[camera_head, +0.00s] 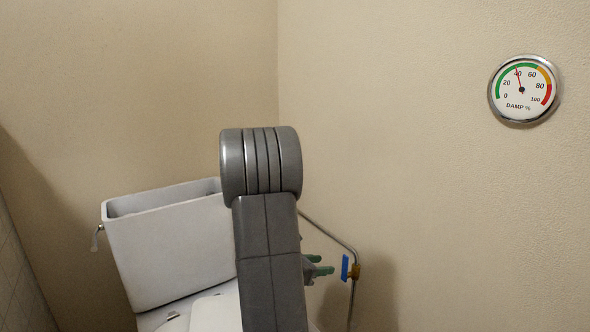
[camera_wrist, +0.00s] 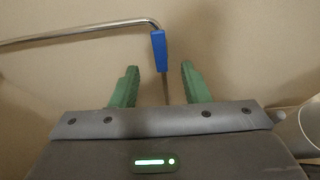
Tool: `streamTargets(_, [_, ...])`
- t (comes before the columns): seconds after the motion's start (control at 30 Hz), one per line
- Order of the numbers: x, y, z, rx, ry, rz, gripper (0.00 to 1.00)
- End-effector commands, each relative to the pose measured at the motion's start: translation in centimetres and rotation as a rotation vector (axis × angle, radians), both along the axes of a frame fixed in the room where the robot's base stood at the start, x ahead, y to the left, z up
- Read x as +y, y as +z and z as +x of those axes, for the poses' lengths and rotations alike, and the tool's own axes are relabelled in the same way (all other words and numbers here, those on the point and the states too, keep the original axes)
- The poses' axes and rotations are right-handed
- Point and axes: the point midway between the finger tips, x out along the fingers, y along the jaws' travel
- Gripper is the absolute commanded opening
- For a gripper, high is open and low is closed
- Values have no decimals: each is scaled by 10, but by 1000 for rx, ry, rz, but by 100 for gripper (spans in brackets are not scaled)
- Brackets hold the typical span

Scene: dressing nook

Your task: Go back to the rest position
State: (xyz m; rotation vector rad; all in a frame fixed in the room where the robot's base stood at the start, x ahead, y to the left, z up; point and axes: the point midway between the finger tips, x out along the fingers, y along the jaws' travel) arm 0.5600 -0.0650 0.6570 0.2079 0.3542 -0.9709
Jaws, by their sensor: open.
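My gripper (camera_wrist: 160,84) shows in the wrist view with its two green fingers apart and nothing between their tips. In the head view, my gripper (camera_head: 324,266) is partly hidden behind my grey arm, with its green fingers pointing right. A blue valve handle (camera_wrist: 159,50) stands just beyond the fingertips in the wrist view, apart from them. In the head view the blue handle (camera_head: 345,268) sits to the right of the fingertips, upright on a brass valve (camera_head: 354,271).
A metal pipe (camera_head: 330,234) runs from behind my arm to the valve by the wall. A toilet with an open, lidless cistern (camera_head: 165,250) stands at left. A round damp gauge (camera_head: 524,91) hangs on the right wall, its needle near 40.

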Motion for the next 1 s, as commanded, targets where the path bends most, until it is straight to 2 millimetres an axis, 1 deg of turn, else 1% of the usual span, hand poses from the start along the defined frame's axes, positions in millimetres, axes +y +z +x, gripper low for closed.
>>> streamTargets(0.03, [-8,-6,5,-1,-4,0,42])
streamTargets(0.27, [-40,-23,26,0,-3,0,42])
streamTargets(0.57, [-86,-46,57,-1,-2,-1,42])
streamTargets(0.63, [-84,-37,59,23,3,-15,42])
streamTargets(1.0, [-79,-40,66,150,2,-99,42])
